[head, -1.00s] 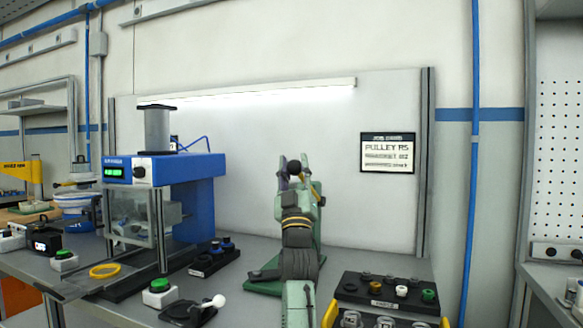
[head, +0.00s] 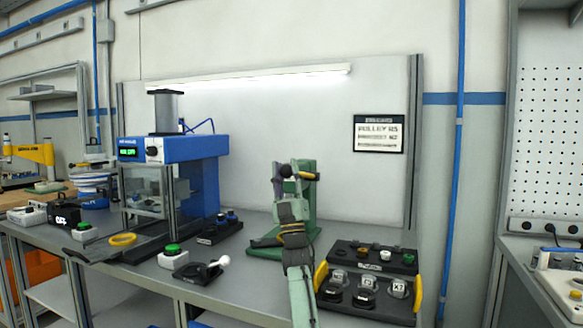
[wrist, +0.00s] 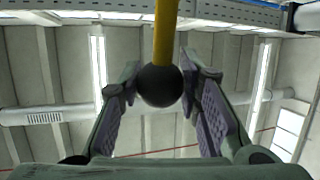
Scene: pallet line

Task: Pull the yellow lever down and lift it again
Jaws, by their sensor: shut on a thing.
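The yellow lever (wrist: 166,35) runs down from the top edge of the wrist view and ends in a black ball knob (wrist: 160,86). My gripper (wrist: 160,80) has a finger on each side of the knob and is shut on it. In the head view, the dark knob (head: 285,171) sits at the end of my gripper (head: 287,180), near the top of the green press (head: 309,208). A short yellow part of the lever (head: 305,176) shows to the right of the knob. My arm hides part of the press.
A blue machine (head: 200,160) stands to the left on the grey bench (head: 225,278).

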